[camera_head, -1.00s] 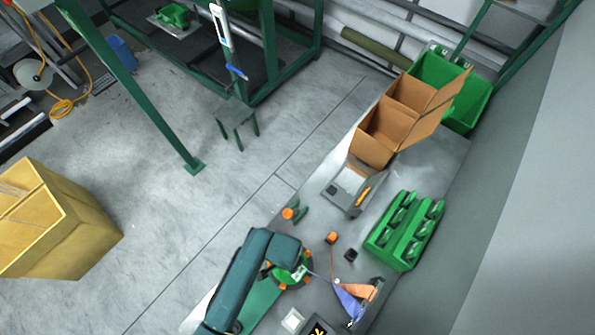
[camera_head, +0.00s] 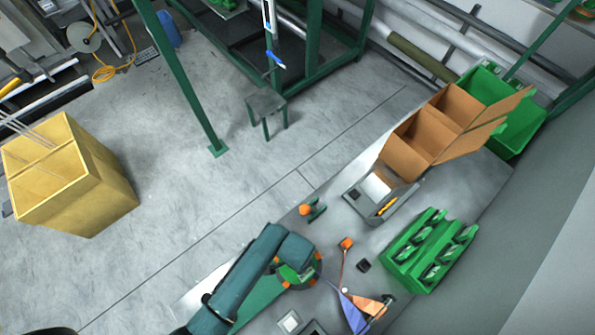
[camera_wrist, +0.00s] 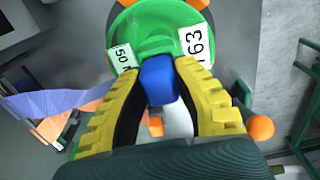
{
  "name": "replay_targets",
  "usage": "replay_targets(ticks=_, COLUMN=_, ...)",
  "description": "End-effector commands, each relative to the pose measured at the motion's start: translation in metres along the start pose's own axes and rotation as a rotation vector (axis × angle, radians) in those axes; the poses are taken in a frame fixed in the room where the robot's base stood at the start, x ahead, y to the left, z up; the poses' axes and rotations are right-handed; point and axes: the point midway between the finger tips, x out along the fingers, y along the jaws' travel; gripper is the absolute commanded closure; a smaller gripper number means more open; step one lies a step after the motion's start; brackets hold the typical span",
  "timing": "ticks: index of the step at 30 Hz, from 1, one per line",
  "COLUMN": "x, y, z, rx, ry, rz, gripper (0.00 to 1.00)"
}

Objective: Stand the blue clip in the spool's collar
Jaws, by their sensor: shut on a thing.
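My gripper (camera_wrist: 158,72), with yellow ribbed fingers, is shut on a small blue piece, the blue clip (camera_wrist: 157,82), in the wrist view. The clip sits between the fingertips, in front of the round green spool (camera_wrist: 150,32). The spool carries white labels reading 50 and 163. Whether the clip touches the spool or sits in its collar, I cannot tell. In the head view my arm covers part of the green spool (camera_head: 297,274), which has orange knobs around it. The clip and fingertips are hidden there.
Blue and orange webbing (camera_head: 355,308) lies right of the spool. A small orange-topped piece (camera_head: 346,243) and a black block (camera_head: 364,265) are nearby. A green rack (camera_head: 412,282), a grey tray (camera_head: 372,216) and an open cardboard box (camera_head: 405,160) stand farther right and back.

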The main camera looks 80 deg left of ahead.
Motion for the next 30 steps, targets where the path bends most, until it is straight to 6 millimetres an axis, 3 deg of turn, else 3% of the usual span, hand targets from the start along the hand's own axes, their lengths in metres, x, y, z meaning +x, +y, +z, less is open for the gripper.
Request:
replay_targets(ticks=5, x=0.000, y=0.000, z=0.000, rx=0.000, ry=0.000, rz=0.000, gripper=1.00)
replay_targets(ticks=6, x=0.000, y=0.000, z=0.000, rx=0.000, ry=0.000, rz=0.000, gripper=0.68)
replay_targets(ticks=9, x=0.000, y=0.000, z=0.000, rx=0.000, ry=0.000, rz=0.000, gripper=0.49)
replay_targets(ticks=20, x=-0.004, y=0.000, z=0.000, rx=0.000, ry=0.002, rz=0.000, gripper=0.47)
replay_targets(ticks=23, x=-0.019, y=0.000, z=-0.001, rx=0.000, ry=0.004, rz=-0.001, gripper=0.47)
replay_targets(ticks=30, x=-0.078, y=0.000, z=0.000, rx=0.000, ry=0.004, rz=-0.001, gripper=0.47)
